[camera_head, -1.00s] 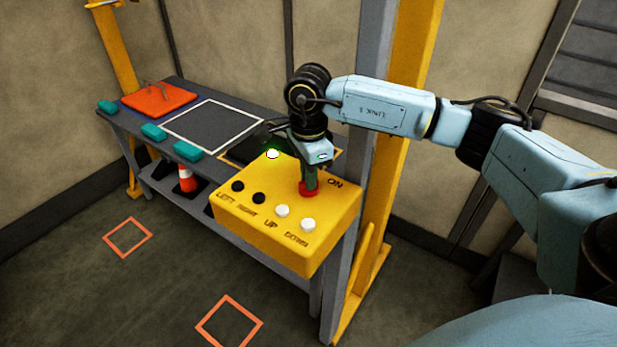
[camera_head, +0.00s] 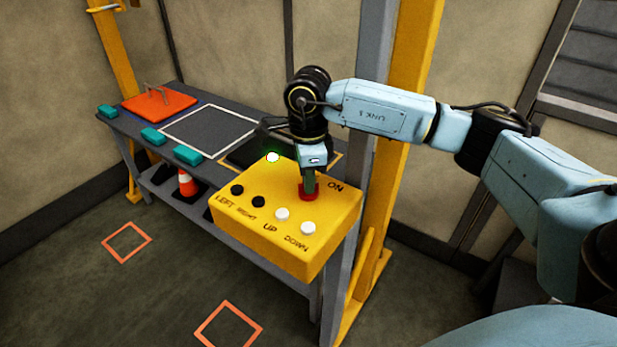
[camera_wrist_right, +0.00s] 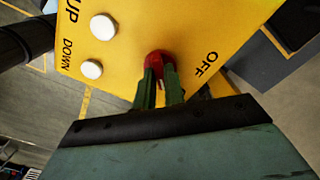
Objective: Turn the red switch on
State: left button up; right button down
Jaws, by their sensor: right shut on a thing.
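The red switch (camera_head: 308,197) is on top of the yellow control box (camera_head: 268,222), near its right side and beside the ON label. My right gripper (camera_head: 310,187) points down onto it from above. In the right wrist view, the green fingers of the gripper (camera_wrist_right: 160,80) are closed around the red switch (camera_wrist_right: 156,58), with its red top showing between the tips. An OFF label shows to the right of the switch there. The fingers hide part of the switch, so its exact angle is hard to tell. My left gripper is out of view.
White UP and DOWN buttons (camera_head: 282,214) and black LEFT and RIGHT buttons (camera_head: 237,189) sit close to the switch. A lamp (camera_head: 273,157) glows white-green at the box's back corner. A yellow post (camera_head: 402,120) stands just right. An orange plate (camera_head: 159,103) lies on the bench.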

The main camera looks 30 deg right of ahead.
jog(key=c, duration=1.5)
grip_release()
jog(key=shift+r, duration=0.1)
notch_tip(320, 180, up, 13)
jog(key=shift+r+b, duration=0.15)
jog(key=shift+b, duration=0.15)
